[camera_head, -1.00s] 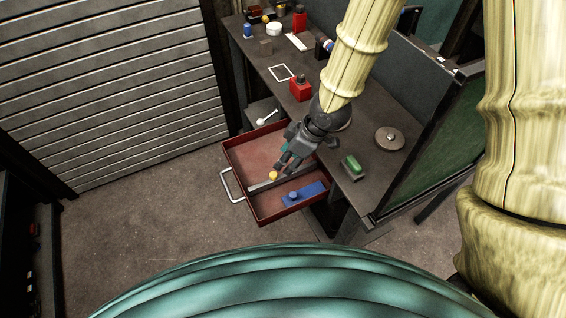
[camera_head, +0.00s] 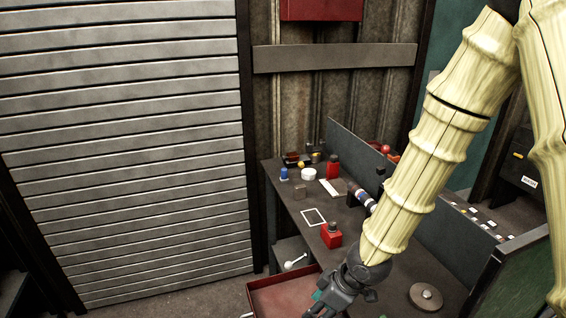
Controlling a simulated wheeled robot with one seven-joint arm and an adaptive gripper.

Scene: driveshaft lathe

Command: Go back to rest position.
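My gripper (camera_head: 322,308) is at the bottom edge of the head view, over the open red drawer (camera_head: 272,301). Its fingertips are partly cut off by the frame edge, so I cannot tell whether it is open or shut or holds anything. My pale arm comes down to it from the upper right. Only the far part of the drawer shows; its front and contents are out of the frame.
The dark workbench (camera_head: 315,260) carries a red block-like object (camera_head: 331,235), a white square outline (camera_head: 314,217), a white roll (camera_head: 308,174), a blue item (camera_head: 284,174) and a round metal disc (camera_head: 426,297). A slatted shutter (camera_head: 125,140) fills the left. A low partition (camera_head: 430,220) stands behind the bench.

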